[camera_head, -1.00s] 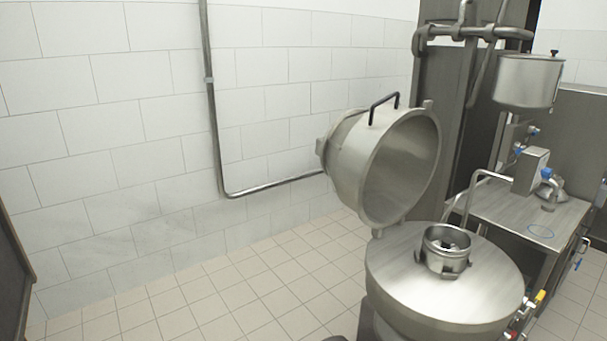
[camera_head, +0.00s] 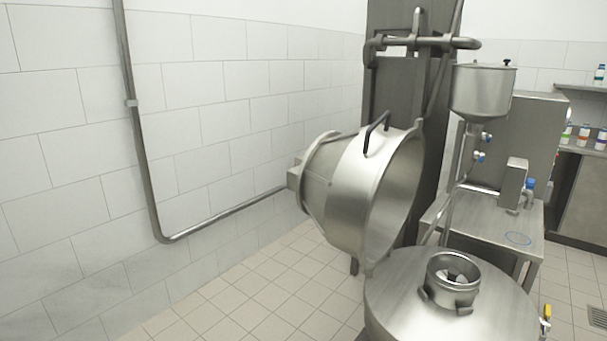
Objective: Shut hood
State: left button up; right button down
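The hood (camera_head: 345,190) is a large steel bowl-shaped lid with a black handle (camera_head: 375,132) on its top edge. It stands open, tilted up on its side with its hollow facing right. Below it is the round steel machine top (camera_head: 400,290), with a small raised cup-like fitting (camera_head: 452,278) at its middle. The hood's lower rim is near the back left edge of this top. Neither of my grippers shows in the head view.
A steel table (camera_head: 490,222) with a funnel-shaped hopper (camera_head: 482,90) stands behind and right of the machine. A dark column (camera_head: 385,70) rises behind the hood. A pipe (camera_head: 140,150) runs along the tiled wall. The tiled floor (camera_head: 230,300) left of the machine is clear.

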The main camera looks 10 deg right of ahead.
aim_at(359, 187)
jog(key=i+j+z, duration=0.15)
jog(key=i+j, duration=0.3)
jog(key=i+j+z, duration=0.15)
jog(key=i+j, duration=0.25)
jog(key=j, duration=0.1)
